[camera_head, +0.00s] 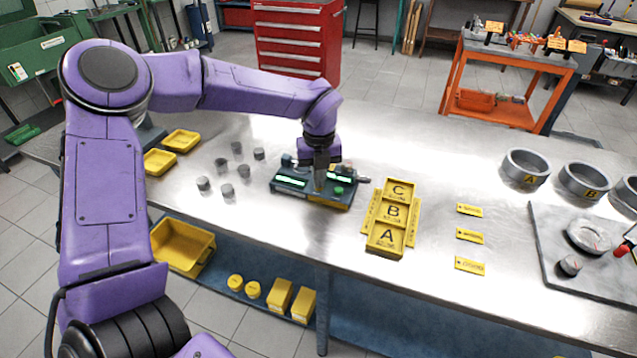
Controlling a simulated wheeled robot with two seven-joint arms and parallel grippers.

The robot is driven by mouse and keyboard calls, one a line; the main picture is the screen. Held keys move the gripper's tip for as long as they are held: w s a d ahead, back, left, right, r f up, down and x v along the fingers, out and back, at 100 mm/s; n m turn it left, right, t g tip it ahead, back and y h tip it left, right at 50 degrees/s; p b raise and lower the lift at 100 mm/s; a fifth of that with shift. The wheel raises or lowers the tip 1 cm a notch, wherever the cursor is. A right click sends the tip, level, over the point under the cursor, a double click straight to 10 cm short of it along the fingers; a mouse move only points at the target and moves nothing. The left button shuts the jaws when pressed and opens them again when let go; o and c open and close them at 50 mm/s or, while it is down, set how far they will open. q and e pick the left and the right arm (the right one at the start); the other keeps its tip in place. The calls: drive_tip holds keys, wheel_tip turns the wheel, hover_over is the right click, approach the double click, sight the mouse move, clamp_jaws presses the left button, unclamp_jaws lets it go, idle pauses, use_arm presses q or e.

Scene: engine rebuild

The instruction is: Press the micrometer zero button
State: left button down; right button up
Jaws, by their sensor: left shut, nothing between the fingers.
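The micrometer station (290,183) is a dark teal box with lit green displays, standing on the metal workbench. A green round button (338,191) shows on its right front part, and the micrometer's spindle end sticks out at its right side. My left gripper (319,188) points straight down over the middle of the station, just left of the green button. Its fingers are shut and empty. They hide part of the station's top, and I cannot tell whether the tips touch it. My right gripper is not in view.
Several grey cylinders (228,190) stand left of the station. Yellow trays marked A, B and C (387,238) lie to its right, then yellow tags (469,234). Grey rings (526,167) and a dark plate (545,235) fill the right end. Bare bench lies in front of the station.

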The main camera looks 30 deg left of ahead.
use_arm(q)
drive_tip(key=shift+r+p, duration=2)
drive_tip(key=shift+r, duration=0.75)
